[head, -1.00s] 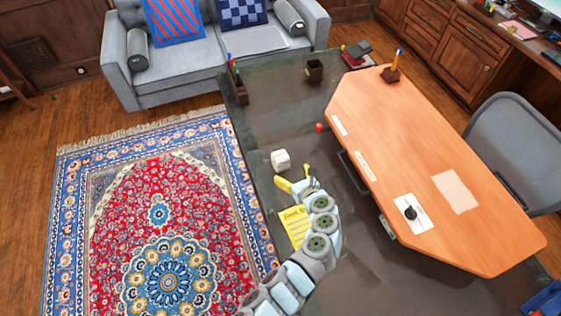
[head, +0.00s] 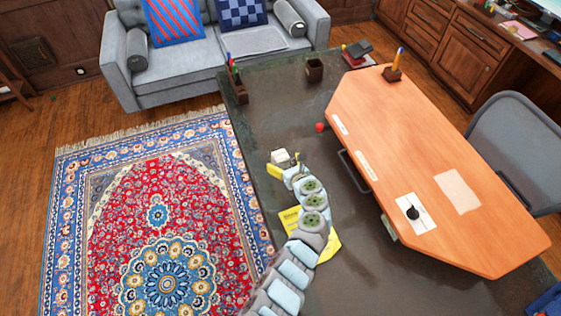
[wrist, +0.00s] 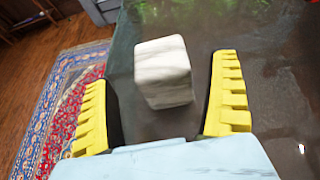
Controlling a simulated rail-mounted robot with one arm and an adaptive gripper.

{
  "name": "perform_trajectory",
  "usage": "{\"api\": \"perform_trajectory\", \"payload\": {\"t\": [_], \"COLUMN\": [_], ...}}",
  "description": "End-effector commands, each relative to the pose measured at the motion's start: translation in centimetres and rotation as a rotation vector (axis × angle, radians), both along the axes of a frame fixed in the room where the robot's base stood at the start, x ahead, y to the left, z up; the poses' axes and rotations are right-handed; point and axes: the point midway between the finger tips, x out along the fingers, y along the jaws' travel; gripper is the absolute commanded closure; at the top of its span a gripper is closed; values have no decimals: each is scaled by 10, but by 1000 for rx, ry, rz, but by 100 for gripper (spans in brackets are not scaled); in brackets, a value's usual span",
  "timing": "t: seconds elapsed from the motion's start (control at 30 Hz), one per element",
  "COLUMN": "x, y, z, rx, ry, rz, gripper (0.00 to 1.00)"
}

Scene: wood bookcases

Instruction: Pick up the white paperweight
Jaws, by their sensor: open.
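The white paperweight (head: 281,157) is a small marbled block on the dark table, near its left edge. In the wrist view the paperweight (wrist: 163,72) lies ahead of my gripper, with its near part between the tips of the two yellow fingers and a gap on each side. My gripper (head: 285,169) is open and empty, just on the near side of the block. The wrist view shows its fingers (wrist: 162,95) spread apart. In the head view the arm hides part of the fingers.
A yellow paper (head: 291,219) lies under my arm on the dark table (head: 275,105). A small red object (head: 320,127) is to the right of the block. The raised orange desktop (head: 430,165) stands farther right. Pen holders (head: 238,90) stand at the back.

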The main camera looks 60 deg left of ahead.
Motion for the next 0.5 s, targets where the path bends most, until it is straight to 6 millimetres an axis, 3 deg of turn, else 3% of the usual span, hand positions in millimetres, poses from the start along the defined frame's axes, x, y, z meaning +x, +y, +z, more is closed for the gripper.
{"api": "perform_trajectory", "payload": {"t": [0.3,0.5], "x": [3,3], "y": [26,32], "z": [-13,-17], "rx": [2,-1], "ry": [0,3], "rz": [2,-1], "gripper": [9,9]}}
